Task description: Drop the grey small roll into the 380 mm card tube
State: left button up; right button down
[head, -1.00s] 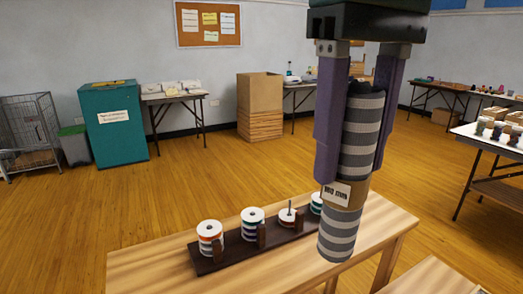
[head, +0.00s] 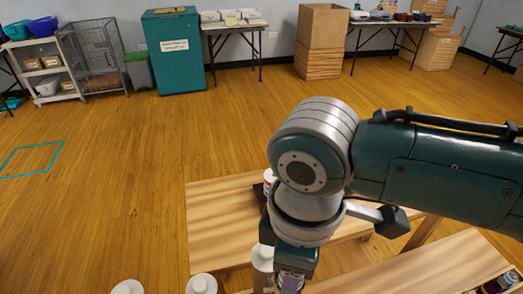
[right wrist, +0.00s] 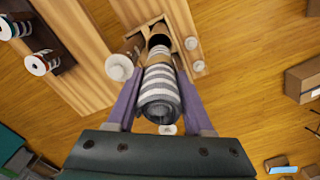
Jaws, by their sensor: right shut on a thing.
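My right gripper (right wrist: 160,112) is shut on the grey small roll (right wrist: 160,80), a grey-and-white striped roll with a brown band near its far end. The purple fingers grip its two sides. An open brown card tube (right wrist: 158,30) with a dark mouth shows just beyond the roll's far end in the right wrist view; I cannot read its length or tell whether the roll's tip is over or inside it. In the head view the right gripper (head: 290,283) is cut off at the bottom edge, and the roll is out of sight. My left gripper is not in view.
A dark rack (right wrist: 45,45) of ribbon spools lies at upper left. The wooden table (head: 215,220) is partly covered by my right arm.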

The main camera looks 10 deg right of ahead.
jog(key=shift+f+b, duration=2.1)
jog(key=shift+b, duration=0.2)
jog(key=shift+f+b, duration=1.25)
jog(key=shift+f, duration=0.65)
jog(key=shift+c, duration=1)
grip_release()
notch_tip(320, 180, up, 10)
jog(key=p, duration=0.1)
